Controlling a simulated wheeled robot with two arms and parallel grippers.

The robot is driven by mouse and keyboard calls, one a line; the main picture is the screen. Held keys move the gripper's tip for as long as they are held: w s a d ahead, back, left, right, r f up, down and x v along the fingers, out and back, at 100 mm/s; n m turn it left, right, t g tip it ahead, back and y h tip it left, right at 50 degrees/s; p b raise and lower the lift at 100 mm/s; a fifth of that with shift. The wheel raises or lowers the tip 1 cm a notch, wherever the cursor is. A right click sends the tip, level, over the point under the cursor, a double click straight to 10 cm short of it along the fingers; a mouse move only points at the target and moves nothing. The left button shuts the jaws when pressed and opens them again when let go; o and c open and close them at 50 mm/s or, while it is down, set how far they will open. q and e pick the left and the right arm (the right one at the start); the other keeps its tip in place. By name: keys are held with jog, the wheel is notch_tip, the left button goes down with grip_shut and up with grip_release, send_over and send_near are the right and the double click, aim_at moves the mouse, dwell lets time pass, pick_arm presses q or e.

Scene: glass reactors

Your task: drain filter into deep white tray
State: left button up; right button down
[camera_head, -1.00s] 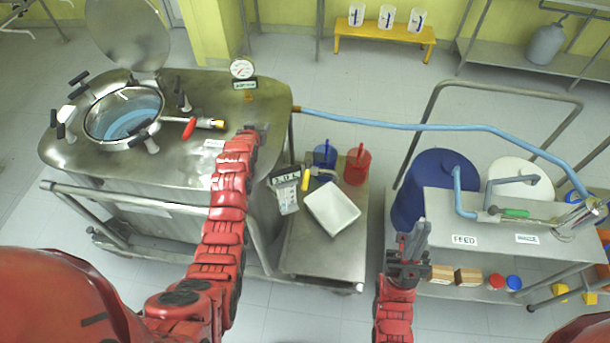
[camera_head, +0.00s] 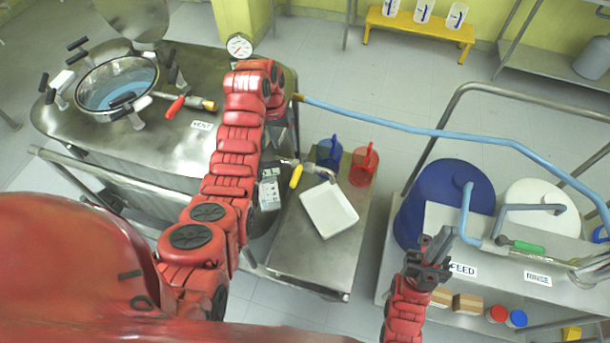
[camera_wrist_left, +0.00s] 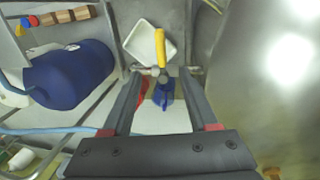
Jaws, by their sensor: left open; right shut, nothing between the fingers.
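A white tray (camera_head: 328,210) lies on the low metal shelf, right of the steel vessel. It also shows in the left wrist view (camera_wrist_left: 137,47). A metal drain pipe with a yellow valve handle (camera_head: 296,176) sticks out from the vessel's side; its outlet end is beside the tray's far edge. In the left wrist view the yellow handle (camera_wrist_left: 160,48) stands just beyond my open, empty left gripper (camera_wrist_left: 161,75), roughly in line with the gap. In the head view my left arm hides this gripper. My right gripper (camera_head: 428,255) is shut and empty near the right bench.
A blue jug (camera_head: 329,153) and a red jug (camera_head: 362,165) stand behind the tray. The vessel (camera_head: 175,150) has an open round hatch. A blue hose (camera_head: 420,131) runs to the right bench (camera_head: 440,222), beside a blue drum (camera_head: 430,190).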

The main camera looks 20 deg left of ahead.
pick_arm(q)
jog(key=f, duration=0.1)
jog(key=b, duration=0.5)
send_near(294, 177)
jog(key=f+p, duration=0.1)
jog(key=f, duration=0.2)
jog(key=d+f, duration=0.1)
jog(key=f, duration=0.3)
jog(key=shift+d+p, duration=0.2)
jog(key=shift+p, duration=0.15)
jog(key=shift+s+d+f, duration=0.1)
jog(key=shift+d+f, duration=0.05)
jog(key=shift+f, duration=0.85)
jog(key=shift+c, duration=0.2)
grip_shut()
